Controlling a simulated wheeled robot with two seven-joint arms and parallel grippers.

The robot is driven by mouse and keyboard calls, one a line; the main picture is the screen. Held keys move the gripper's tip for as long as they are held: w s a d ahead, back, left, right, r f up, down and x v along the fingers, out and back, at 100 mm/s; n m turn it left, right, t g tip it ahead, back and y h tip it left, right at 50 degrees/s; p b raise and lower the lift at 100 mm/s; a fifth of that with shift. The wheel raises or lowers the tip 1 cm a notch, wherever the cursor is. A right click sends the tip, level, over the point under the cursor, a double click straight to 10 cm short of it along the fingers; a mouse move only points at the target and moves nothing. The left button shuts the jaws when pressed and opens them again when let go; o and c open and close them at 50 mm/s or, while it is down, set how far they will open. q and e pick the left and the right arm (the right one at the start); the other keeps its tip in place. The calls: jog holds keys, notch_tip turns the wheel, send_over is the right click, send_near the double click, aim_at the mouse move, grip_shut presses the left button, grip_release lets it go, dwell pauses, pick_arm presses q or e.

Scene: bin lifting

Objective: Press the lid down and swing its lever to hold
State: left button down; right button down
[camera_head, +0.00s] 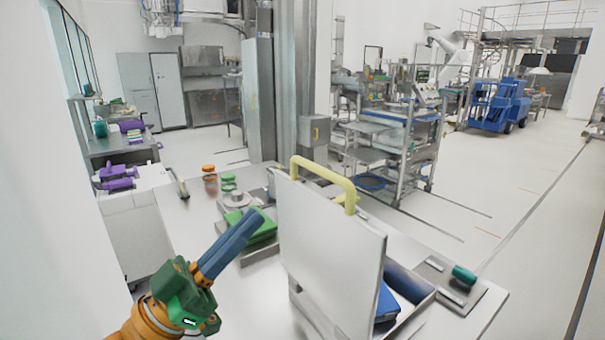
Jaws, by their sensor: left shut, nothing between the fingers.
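The lid (325,258) is a flat pale grey panel that stands nearly upright on the bin (418,318), so the bin is open. A yellow U-shaped bar (322,171), which may be the lever, rises at the lid's top edge. Something blue (386,303) lies in the bin, partly hidden by the lid. My left gripper (256,219), with blue fingers on a green and orange wrist, is shut and empty. It is left of the lid and apart from it in the picture. My right gripper is out of view.
A green block (262,232) in a grey tray is just behind my left fingers. Orange (209,172) and green (228,182) round parts stand at the table's back left. A plate with a green knob (464,274) is at the right. The table's (265,300) front left is bare.

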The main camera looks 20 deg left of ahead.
aim_at(305, 188)
pick_arm(q)
jog(key=w+d+r+p, duration=0.1)
jog(key=w+d, duration=0.1)
jog(key=w+d+r+p, duration=0.1)
jog(key=w+d+p, duration=0.1)
jog(key=w, duration=0.1)
jog(key=w+d+r+p, duration=0.1)
jog(key=w+d+p, duration=0.1)
jog(key=w, duration=0.1)
jog(key=shift+a, duration=0.1)
